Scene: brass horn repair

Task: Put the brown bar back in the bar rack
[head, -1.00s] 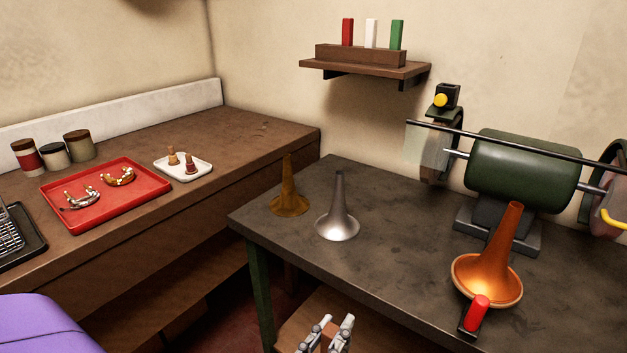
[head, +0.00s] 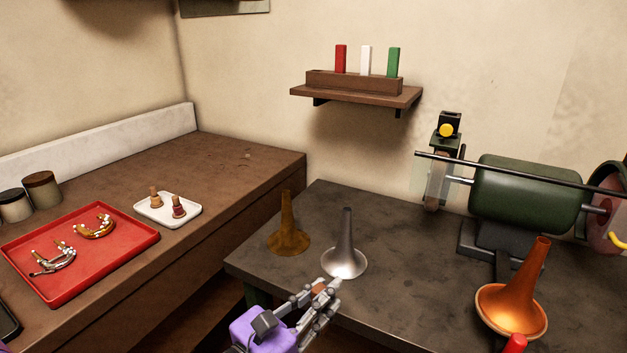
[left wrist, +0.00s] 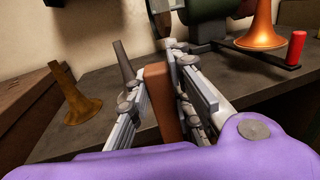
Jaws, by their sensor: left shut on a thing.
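My left gripper (head: 318,297) is in front of the dark metal bench, near its front edge in the head view. It is shut on the brown bar (left wrist: 162,98), which stands between its fingers in the left wrist view. In the head view only a small part of the brown bar (head: 319,287) shows between the fingers. The bar rack (head: 352,82) is a brown wooden block on a wall shelf (head: 356,95), up and beyond the gripper. It holds a red bar (head: 341,58), a white bar (head: 366,60) and a green bar (head: 393,62). My right gripper is not in view.
A dull brass bell (head: 288,236) and a silver bell (head: 344,258) stand on the bench (head: 400,282) just beyond the gripper. A copper bell (head: 513,308) and a green buffing machine (head: 525,193) are to the right. A red tray (head: 120,262) lies on the left counter.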

